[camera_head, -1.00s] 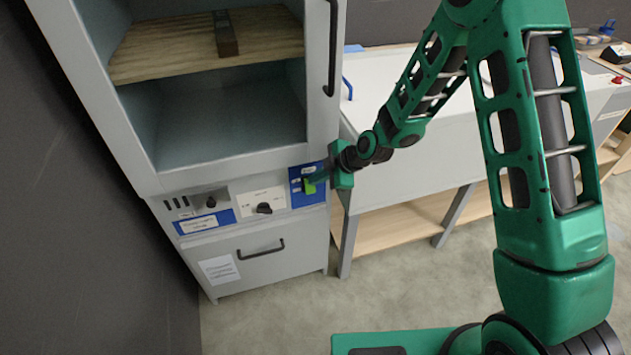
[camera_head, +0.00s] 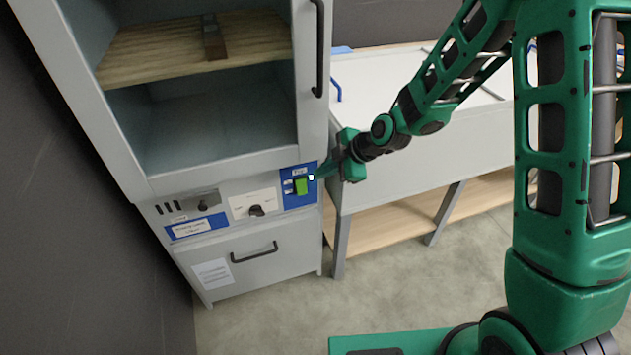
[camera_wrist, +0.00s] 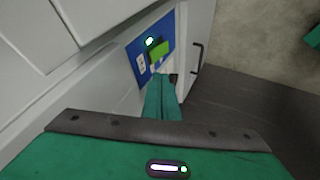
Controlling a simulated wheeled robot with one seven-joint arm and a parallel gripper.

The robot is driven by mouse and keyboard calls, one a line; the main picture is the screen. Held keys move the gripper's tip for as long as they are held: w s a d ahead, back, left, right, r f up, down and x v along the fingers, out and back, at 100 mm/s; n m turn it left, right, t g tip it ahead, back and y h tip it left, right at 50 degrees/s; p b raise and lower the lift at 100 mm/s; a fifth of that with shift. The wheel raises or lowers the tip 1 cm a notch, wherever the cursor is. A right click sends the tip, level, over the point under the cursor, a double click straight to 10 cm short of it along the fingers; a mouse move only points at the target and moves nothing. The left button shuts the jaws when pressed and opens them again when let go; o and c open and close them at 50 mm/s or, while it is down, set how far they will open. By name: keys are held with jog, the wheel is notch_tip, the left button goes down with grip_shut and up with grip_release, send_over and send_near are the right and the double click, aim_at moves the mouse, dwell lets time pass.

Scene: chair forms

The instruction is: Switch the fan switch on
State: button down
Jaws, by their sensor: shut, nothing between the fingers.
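The fan switch (camera_head: 302,187) is a green rocker on a blue plate (camera_head: 288,201) at the right end of the cabinet's control panel. In the wrist view the green switch (camera_wrist: 159,52) shows just beyond my fingers, with a small glowing white spot beside it. My gripper (camera_head: 318,177) is shut and empty. Its fingertips are close to the right side of the switch in the head view; I cannot tell whether they touch it. In the wrist view my shut fingers (camera_wrist: 163,80) point toward the blue plate.
The grey cabinet (camera_head: 150,190) has a black knob (camera_head: 256,210) on its panel and a drawer handle (camera_head: 254,252) below. Its raised door has a black handle (camera_head: 319,48). A white-topped bench (camera_head: 400,160) stands to the right. The floor in front is clear.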

jog(key=r, duration=0.1)
jog(key=d+r, duration=0.1)
jog(key=r, duration=0.1)
jog(key=shift+s+d, duration=0.15)
jog(key=shift+d, duration=0.05)
dwell(0.3)
jog(key=s+d+r+m+g+h, duration=0.1)
jog(key=s+d+r+m+h, duration=0.2)
jog(key=d, duration=0.5)
jog(key=s+d+r+m+h, duration=0.1)
jog(key=s+d+r+m, duration=0.2)
jog(key=s+d+m, duration=0.45)
jog(key=s+d+r+m+g+h, duration=0.1)
jog(key=s+d+r+m+h, duration=0.15)
jog(key=d, duration=0.75)
jog(key=s+d+r+m+g, duration=0.1)
jog(key=s+d+m, duration=0.2)
jog(key=s, duration=0.4)
jog(key=s+d+r+m, duration=0.2)
jog(key=s+m, duration=0.3)
jog(key=s, duration=0.2)
jog(key=s+d+r+m+g, duration=0.1)
jog(key=s+d+r+m, duration=0.1)
jog(key=s+m, duration=0.3)
jog(key=s+d, duration=0.1)
jog(key=s, duration=0.1)
jog(key=shift+s+d+g, duration=0.3)
jog(key=shift+d, duration=0.05)
